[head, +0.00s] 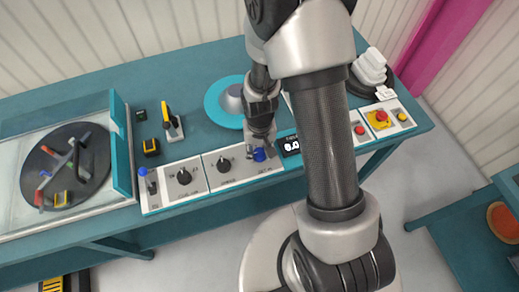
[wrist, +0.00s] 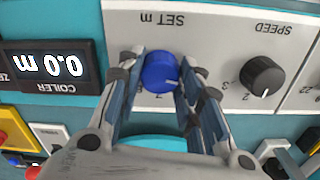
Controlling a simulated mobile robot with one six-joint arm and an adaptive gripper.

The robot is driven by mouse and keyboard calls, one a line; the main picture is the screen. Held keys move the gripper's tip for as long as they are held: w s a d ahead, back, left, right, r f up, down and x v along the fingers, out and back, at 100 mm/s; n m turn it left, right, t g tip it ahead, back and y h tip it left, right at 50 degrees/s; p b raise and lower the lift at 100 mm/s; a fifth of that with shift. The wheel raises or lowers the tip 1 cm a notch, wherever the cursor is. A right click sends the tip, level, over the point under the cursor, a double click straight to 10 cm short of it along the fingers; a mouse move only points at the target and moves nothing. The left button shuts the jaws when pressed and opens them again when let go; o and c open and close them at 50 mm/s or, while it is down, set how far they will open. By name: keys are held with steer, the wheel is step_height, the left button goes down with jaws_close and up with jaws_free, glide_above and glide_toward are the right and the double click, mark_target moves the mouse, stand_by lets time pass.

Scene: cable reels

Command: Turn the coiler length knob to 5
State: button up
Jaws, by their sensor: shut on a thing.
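My gripper (wrist: 160,80) is shut on the blue knob, one finger on each side. In the head view the blue knob (head: 259,155) shows at the tip of my gripper (head: 261,138), on the front panel. The coiler display (wrist: 47,66) reads 0.0 m, upside down in the wrist view.
A black SPEED knob (wrist: 263,76) stands beside the blue one. A red and yellow emergency button (head: 380,117) is at right. A teal reel disc (head: 226,102) lies behind.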

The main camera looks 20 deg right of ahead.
mark_target(259, 152)
stand_by(0.3)
steer(key=o, duration=1.1)
steer(key=shift+c, duration=0.2)
step_height(259, 152, up, 12)
stand_by(0.5)
